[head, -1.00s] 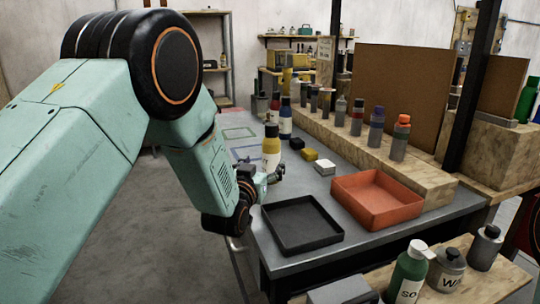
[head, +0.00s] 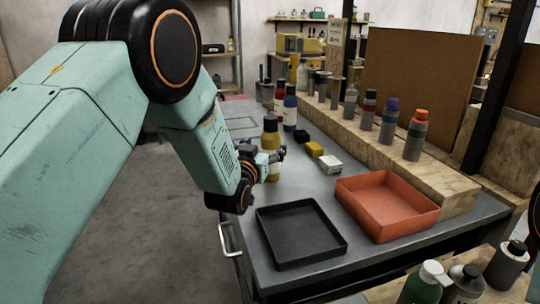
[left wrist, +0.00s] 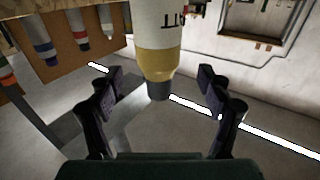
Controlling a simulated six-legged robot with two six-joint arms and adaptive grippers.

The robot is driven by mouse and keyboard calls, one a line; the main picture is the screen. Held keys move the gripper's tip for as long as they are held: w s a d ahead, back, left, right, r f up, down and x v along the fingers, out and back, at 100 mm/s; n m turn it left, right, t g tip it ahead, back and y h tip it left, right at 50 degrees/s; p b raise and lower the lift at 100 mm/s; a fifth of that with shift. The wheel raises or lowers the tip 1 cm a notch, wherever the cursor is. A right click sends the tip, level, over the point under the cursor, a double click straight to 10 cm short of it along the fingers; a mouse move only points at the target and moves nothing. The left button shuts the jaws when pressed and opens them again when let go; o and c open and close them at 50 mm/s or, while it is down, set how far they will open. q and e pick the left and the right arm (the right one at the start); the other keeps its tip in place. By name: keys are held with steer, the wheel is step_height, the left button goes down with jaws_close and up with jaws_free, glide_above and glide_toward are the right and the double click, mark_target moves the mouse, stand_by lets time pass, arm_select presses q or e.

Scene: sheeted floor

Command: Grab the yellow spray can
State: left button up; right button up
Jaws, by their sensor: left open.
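The yellow spray can (head: 270,138) stands upright on the grey workbench, with a dark cap, yellow shoulder and pale labelled body. My left gripper (head: 277,156) is at the can, its wrist partly covering the can's lower left side. In the left wrist view the can (left wrist: 157,58) appears cap-down at the top middle, between the two spread fingers of my open left gripper (left wrist: 152,72). Gaps show on both sides of the can, so the fingers look apart from it. My right gripper is not in view.
A black tray (head: 299,261) and an orange tray (head: 432,222) lie on the near bench. Blue-labelled (head: 290,108) and red (head: 279,98) bottles stand behind the can. Small blocks (head: 314,149) lie to its right. Several bottles line a wooden ledge (head: 440,180).

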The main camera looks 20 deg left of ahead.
mark_target(268, 142)
arm_select(q)
steer(key=shift+w+d, duration=0.25)
steer(key=shift+w, duration=0.4)
steer(key=w, duration=0.2)
steer(key=w+b, duration=0.1)
steer(key=shift+a+f, duration=0.2)
steer(key=shift+a, duration=0.05)
steer(key=shift+w+d, duration=0.15)
steer(key=shift+w, duration=0.5)
steer(key=shift+s+r, duration=0.1)
steer(key=shift+c, duration=0.7)
steer(key=c, duration=0.6)
jaws_close()
